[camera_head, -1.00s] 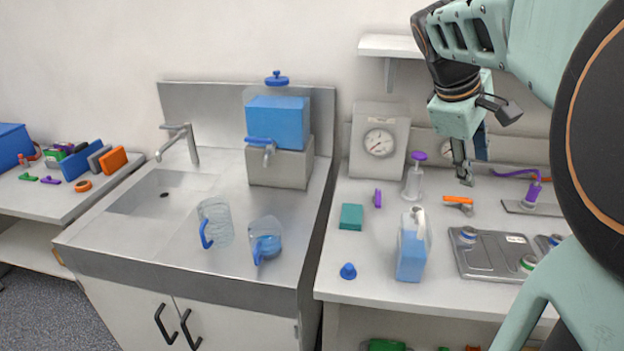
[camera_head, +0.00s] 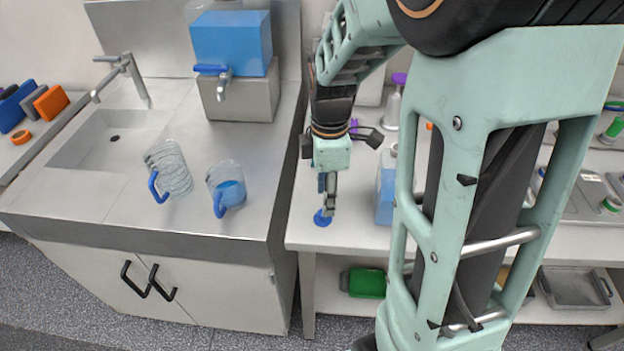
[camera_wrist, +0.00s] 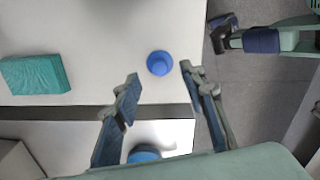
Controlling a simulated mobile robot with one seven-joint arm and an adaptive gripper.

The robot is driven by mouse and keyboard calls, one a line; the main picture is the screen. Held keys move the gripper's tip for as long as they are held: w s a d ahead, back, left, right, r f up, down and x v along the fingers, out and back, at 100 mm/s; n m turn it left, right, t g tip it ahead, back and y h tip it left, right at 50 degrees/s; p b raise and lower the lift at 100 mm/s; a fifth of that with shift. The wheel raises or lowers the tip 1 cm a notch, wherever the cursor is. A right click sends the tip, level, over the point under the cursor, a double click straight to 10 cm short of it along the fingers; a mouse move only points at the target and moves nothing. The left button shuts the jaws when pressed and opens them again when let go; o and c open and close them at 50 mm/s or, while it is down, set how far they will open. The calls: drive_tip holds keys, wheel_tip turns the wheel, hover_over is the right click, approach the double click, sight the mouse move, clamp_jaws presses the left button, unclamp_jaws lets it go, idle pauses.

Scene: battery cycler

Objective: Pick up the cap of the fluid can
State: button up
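The blue cap (camera_head: 322,217) stands on the white bench near its front left corner. It also shows in the wrist view (camera_wrist: 160,63), just beyond the gap between my fingertips. My gripper (camera_head: 328,198) points down at the cap from above and hides part of it in the head view. In the wrist view my gripper (camera_wrist: 160,75) is open and empty, one finger to each side of the cap. The fluid can (camera_head: 384,192), holding blue fluid, stands to the right of the cap, partly hidden by my arm.
A teal block (camera_wrist: 36,75) lies on the bench in the wrist view. The sink counter (camera_head: 120,210) to the left holds two clear jugs (camera_head: 168,170) (camera_head: 228,186) with blue handles, and a blue-filled dispenser (camera_head: 232,45). A green box (camera_head: 365,283) sits on the shelf below.

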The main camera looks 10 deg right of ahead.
wheel_tip(320, 180, down, 6)
drive_tip(key=shift+a+r, duration=0.1)
drive_tip(key=shift+a, duration=0.05)
idle(0.3)
drive_tip(key=c, duration=1)
drive_tip(key=shift+w, duration=0.1)
